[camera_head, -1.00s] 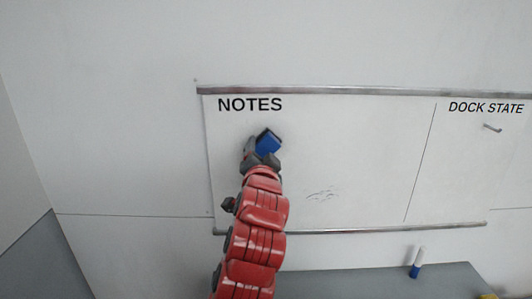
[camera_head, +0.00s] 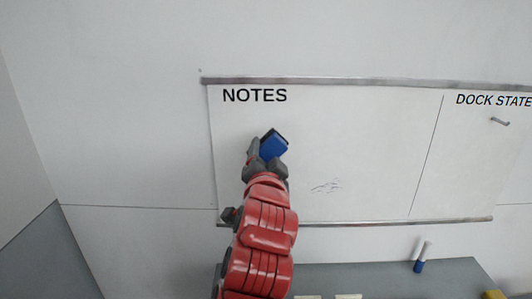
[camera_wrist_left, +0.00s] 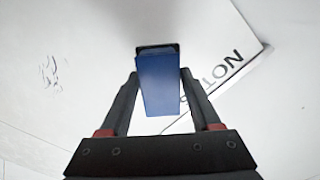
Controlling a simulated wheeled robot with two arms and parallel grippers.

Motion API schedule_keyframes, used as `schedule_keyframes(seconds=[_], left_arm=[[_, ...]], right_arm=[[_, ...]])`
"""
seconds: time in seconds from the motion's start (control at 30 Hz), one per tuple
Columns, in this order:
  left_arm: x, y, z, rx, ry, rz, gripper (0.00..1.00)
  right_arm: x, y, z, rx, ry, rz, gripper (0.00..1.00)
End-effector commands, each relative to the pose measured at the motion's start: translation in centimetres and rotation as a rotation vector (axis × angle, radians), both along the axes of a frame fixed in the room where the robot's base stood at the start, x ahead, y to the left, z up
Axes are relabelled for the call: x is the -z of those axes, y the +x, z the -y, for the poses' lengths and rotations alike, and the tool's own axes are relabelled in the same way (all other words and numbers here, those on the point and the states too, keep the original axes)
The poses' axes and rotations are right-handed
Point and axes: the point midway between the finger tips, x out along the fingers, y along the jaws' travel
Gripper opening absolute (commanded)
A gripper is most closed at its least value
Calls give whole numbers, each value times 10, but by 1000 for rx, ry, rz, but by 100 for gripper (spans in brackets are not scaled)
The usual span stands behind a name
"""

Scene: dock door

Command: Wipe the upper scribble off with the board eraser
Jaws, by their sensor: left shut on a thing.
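My left gripper (camera_head: 266,158) is shut on the board eraser (camera_head: 273,145), a blue block with a dark pad. They are in front of the left part of the whiteboard (camera_head: 370,130), below the word NOTES. In the left wrist view the eraser (camera_wrist_left: 158,85) sits between the two fingers (camera_wrist_left: 156,95), dark pad at the far end. I cannot tell whether the pad touches the board. One faint scribble (camera_head: 325,186) shows lower right of the eraser; strokes also show at the left of the wrist view (camera_wrist_left: 50,73). No other scribble shows; my arm and eraser cover part of the board.
A metal rail (camera_head: 370,83) runs along the board's top and a thin ledge (camera_head: 400,221) along its bottom. A hook (camera_head: 500,121) is at the right under DOCK STATE. A grey surface (camera_head: 380,278) below holds a blue and white marker (camera_head: 421,258) and a yellow item (camera_head: 494,294).

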Motion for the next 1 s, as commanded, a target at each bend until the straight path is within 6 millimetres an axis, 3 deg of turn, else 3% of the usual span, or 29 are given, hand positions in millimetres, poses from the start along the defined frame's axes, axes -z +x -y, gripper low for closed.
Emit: schedule_keyframes(seconds=[0.23,0.53,1.0], left_arm=[[0,-4,0,0,0,1,20],[-1,-29,0,1,0,4,20],[0,-30,0,0,0,1,20]], right_arm=[[0,0,0,0,0,0,50],[2,0,0,0,0,0,50],[2,0,0,0,0,0,50]])
